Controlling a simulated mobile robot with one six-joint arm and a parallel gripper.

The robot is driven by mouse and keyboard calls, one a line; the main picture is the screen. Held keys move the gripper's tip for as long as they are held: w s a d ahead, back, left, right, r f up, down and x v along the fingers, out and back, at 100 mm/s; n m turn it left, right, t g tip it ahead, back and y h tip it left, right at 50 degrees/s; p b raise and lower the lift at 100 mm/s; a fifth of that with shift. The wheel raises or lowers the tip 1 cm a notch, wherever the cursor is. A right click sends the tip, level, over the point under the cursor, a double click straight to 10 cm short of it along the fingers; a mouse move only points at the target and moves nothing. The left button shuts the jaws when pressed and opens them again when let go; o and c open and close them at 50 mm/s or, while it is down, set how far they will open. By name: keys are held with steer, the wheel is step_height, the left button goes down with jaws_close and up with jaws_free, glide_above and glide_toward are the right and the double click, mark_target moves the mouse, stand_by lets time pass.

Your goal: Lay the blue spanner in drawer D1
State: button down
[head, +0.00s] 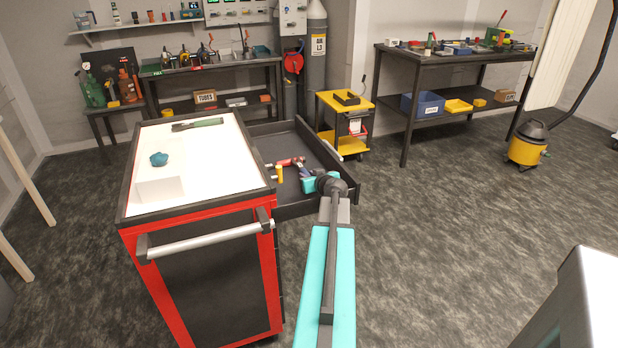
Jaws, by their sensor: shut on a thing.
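The red and black tool cart (203,217) stands left of centre. Its one open drawer (258,131) reaches out to the right; I cannot read a label on it. My gripper (305,180) is over the near part of this drawer, low down, with my arm coming from the front. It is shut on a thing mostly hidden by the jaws. A small blue piece (300,169) shows just beyond the jaws and looks like part of the blue spanner. I cannot tell whether it touches the drawer floor.
A red tool (290,161) and a yellow-handled tool (279,174) lie in the drawer near my gripper. The drawer's far part is bare. A yellow trolley (342,134) stands behind.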

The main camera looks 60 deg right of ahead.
mark_target(306, 173)
steer(key=c, duration=1.5)
jaws_free()
steer(key=shift+r, duration=0.2)
steer(key=r+p, duration=0.1)
steer(key=p, duration=0.1)
steer(key=shift+r+p, duration=0.15)
steer(key=shift+p, duration=0.2)
steer(key=v, duration=0.1)
steer(key=b+v, duration=0.1)
steer(key=shift+s+a, duration=0.3)
steer(key=shift+s, duration=0.05)
steer(key=shift+b+v, duration=0.9)
steer(key=shift+v, duration=3.65)
